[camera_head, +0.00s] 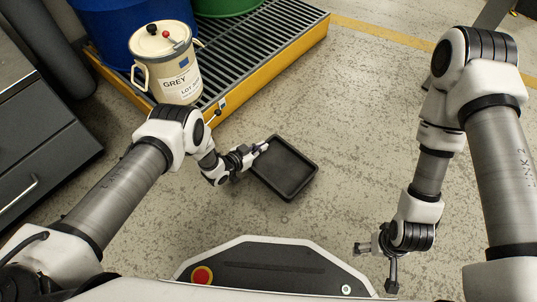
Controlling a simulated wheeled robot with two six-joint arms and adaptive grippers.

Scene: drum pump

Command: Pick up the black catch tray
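The black catch tray (287,168) is a shallow rectangular tray with a raised rim, in the middle of the head view. It appears to be on or just above the concrete floor; I cannot tell which. My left gripper (262,148) is at the tray's left rim, its fingertips overlapping that edge in the picture. Whether the fingers are closed on the rim is too small to tell. My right gripper (376,268) is low on the right, apart from the tray, with its two fingers spread and nothing between them.
A yellow spill pallet (290,55) with a dark grating stands at the back. On it are a cream container (178,88) marked GREY, a blue drum (115,28) and a green drum (225,5). A dark drawer cabinet (45,140) stands at left. Floor right of the tray is clear.

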